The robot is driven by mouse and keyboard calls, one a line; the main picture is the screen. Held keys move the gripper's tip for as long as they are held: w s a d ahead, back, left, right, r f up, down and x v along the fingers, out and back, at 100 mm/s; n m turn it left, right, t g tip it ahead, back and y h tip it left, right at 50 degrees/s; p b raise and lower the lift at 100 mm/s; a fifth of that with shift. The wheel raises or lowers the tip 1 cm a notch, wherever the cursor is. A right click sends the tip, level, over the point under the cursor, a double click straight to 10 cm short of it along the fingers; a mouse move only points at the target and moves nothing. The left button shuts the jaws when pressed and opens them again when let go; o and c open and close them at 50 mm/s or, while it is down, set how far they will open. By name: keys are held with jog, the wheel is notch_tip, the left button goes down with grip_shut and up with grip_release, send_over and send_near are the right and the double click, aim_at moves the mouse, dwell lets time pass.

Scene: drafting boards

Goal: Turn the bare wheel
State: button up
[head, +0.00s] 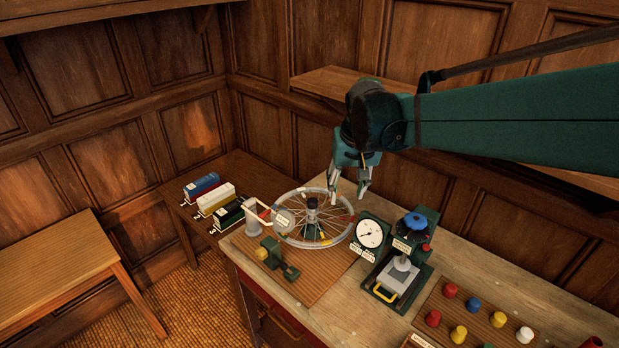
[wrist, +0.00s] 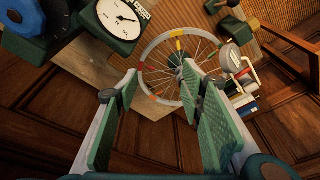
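The bare wheel (head: 299,240) is a spoked metal rim with red and yellow marks, lying flat on a stand with a dark hub on the wooden bench. It also shows in the wrist view (wrist: 146,56), past my fingertips. My gripper (head: 349,192) is above the wheel's back right rim, pointing down. In the wrist view my gripper (wrist: 165,85) has its two green-padded fingers spread wide with nothing between them. It appears apart from the rim, though the exact gap is hard to tell.
A white dial gauge (head: 369,234) and a green press with a blue knob (head: 415,222) stand right of the wheel. Coloured pegs (head: 458,333) are at the front right.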

jog(key=w+a+f+g+p, duration=0.15)
jog(key=w+a, duration=0.25)
jog(key=w, duration=0.4)
jog(key=g+p, duration=0.1)
jog(key=p, duration=0.2)
send_near(312, 199)
jog(key=shift+s+d+f, duration=0.15)
jog(key=shift+s+d, duration=0.1)
jog(key=shift+s, duration=0.2)
jog(key=shift+w+a+f, duration=0.3)
jog(key=shift+w+f, duration=0.2)
jog(key=shift+f, duration=0.05)
jog(key=shift+f, duration=0.15)
jog(key=shift+f+p, duration=0.35)
jog(key=shift+f, duration=3.4)
jog(key=shift+c, duration=0.3)
jog(key=c, duration=1.2)
